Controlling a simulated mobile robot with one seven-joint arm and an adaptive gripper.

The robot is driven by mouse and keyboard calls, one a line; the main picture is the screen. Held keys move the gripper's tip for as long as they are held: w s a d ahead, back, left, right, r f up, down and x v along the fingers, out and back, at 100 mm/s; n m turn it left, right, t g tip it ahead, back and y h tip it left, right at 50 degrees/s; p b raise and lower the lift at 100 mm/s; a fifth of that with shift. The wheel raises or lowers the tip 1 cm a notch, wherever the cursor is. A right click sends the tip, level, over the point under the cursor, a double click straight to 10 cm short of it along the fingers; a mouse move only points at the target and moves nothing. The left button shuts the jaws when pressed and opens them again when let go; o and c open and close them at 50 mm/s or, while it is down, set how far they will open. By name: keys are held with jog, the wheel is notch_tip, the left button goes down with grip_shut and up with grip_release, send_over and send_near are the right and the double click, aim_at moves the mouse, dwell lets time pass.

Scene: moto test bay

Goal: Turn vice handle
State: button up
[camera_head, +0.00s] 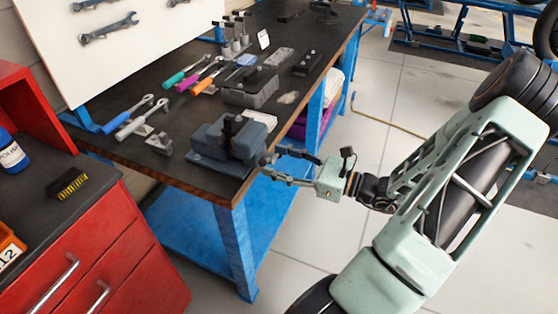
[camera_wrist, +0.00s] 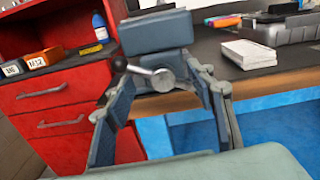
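The grey-blue vice (camera_head: 222,138) is fixed at the near corner of the dark workbench. Its body also shows in the wrist view (camera_wrist: 155,33). Its handle (camera_wrist: 138,70) has a metal hub in front of the jaw and a bar with a dark round knob pointing left. My gripper (camera_head: 268,166) is just off the front of the vice, and the handle is hard to make out there in the head view. In the wrist view my gripper (camera_wrist: 160,92) has its fingers spread, one on each side of the handle hub. It appears to hold nothing.
The workbench (camera_head: 185,172) carries several coloured-handled tools (camera_head: 195,75) and a grey case (camera_head: 250,90). A red cabinet (camera_head: 110,240) with a blue bottle (camera_head: 12,155) and a brush (camera_head: 70,184) stands left.

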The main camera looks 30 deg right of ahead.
grip_shut()
jog(key=shift+a, duration=0.15)
dwell(1.3)
jog(key=shift+o, duration=1.1)
grip_release()
jog(key=shift+s+d, duration=0.25)
jog(key=shift+d, duration=0.05)
jog(key=v, duration=1.1)
jog(key=shift+s, duration=0.2)
